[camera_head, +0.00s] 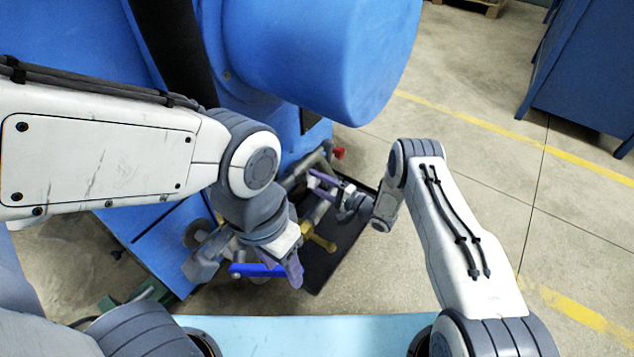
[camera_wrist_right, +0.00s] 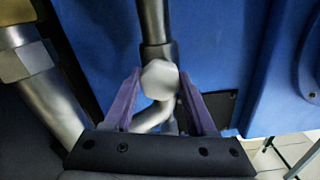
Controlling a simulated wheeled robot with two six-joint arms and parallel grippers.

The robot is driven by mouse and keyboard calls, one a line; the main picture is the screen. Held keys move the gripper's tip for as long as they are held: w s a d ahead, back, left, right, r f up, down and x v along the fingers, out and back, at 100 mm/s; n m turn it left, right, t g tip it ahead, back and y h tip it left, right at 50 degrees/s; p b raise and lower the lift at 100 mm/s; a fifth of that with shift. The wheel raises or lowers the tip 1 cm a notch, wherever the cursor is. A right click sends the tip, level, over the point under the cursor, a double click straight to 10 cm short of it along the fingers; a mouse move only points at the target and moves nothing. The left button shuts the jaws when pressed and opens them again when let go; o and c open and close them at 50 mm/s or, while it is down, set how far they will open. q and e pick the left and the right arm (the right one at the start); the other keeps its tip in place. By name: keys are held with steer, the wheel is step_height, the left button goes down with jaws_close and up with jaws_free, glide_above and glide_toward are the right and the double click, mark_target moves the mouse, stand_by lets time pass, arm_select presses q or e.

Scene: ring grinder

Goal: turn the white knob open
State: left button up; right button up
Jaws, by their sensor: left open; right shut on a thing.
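The white knob (camera_wrist_right: 159,79) is a faceted, pale cap on a metal pipe fitting in the right wrist view. My right gripper (camera_wrist_right: 160,88) has its purple fingers on either side of the knob and is shut on it. In the head view my right gripper (camera_head: 325,187) reaches in from the right to the pipework, and the knob cannot be made out clearly there. My left gripper (camera_head: 291,268) is open, lower and to the left, close to a blue handle (camera_head: 258,270). Its fingers partly hide each other.
A yellow handle (camera_head: 318,241) lies between the two grippers, and a red knob (camera_head: 339,153) is above the right one. The big blue machine (camera_head: 310,55) fills the back. A dark tray (camera_head: 335,255) lies below the pipes. Open floor (camera_head: 480,150) is on the right.

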steer(key=shift+s+f, duration=0.15)
steer(key=shift+s, duration=0.05)
steer(key=o, duration=1.2)
steer(key=shift+o, duration=0.9)
steer(key=shift+w, duration=0.1)
steer(key=p+v, duration=0.4)
steer(key=v, duration=0.6)
steer(key=shift+d, duration=0.15)
